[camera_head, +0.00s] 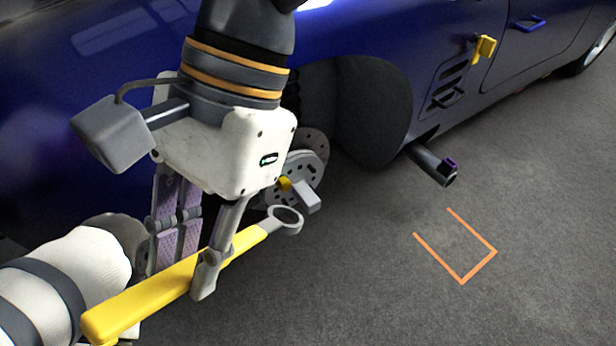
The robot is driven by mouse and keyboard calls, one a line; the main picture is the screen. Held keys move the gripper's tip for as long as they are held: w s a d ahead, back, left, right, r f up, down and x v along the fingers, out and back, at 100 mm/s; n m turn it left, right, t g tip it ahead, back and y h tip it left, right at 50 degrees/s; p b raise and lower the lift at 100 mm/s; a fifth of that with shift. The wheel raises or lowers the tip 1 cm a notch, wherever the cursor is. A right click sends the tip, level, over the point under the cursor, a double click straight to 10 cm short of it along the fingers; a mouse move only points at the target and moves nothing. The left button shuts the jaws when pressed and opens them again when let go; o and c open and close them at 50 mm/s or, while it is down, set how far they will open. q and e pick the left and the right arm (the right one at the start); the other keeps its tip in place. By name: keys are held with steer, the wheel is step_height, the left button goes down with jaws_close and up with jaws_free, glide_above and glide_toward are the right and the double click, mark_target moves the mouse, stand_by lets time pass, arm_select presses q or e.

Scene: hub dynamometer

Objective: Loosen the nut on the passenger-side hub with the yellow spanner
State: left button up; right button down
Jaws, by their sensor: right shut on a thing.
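My right gripper (187,275) hangs down from the top of the view in front of the car. It is shut on the yellow spanner (150,297), gripping the handle. The spanner slants from the lower left up to a grey ring end (285,219) at the right. The hub (308,163) is a grey drilled disc in the wheel arch, partly hidden behind my gripper. A small yellow piece (285,184), perhaps the nut, shows at its front. The ring end appears just below it, apart from it in the picture. My left gripper does not show; white arm parts of mine fill the lower left.
The blue car body (390,45) runs across the back. A grey block (306,196) sits beside the hub's yellow piece. A dark tube (433,165) sticks out at the sill. Orange marks (462,281) lie on the open grey floor at right.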

steer(key=w+a+f+m+t+y+b, duration=0.25)
steer(key=w+m+t+y+b, duration=0.35)
steer(key=w+m+y, duration=0.45)
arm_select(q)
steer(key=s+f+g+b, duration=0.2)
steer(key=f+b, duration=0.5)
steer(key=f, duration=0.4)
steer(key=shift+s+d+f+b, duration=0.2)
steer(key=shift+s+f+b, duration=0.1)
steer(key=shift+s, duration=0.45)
arm_select(e)
steer(key=w+d+f+m+t+h, duration=0.2)
steer(key=w+d+f+m+t, duration=0.1)
steer(key=w+f+m+t, duration=0.2)
steer(key=w+d+f+m+t+h, duration=0.1)
steer(key=w+d+f+m+t, duration=0.3)
steer(key=w, duration=0.8)
steer(key=shift+f+m+t+h, duration=0.35)
steer(key=shift+f+m+t, duration=0.6)
steer(key=shift+f+t, duration=1.4)
arm_select(q)
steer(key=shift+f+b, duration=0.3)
steer(key=shift+b, duration=0.1)
arm_select(e)
steer(key=shift+x, duration=1.45)
steer(key=shift+r, duration=0.1)
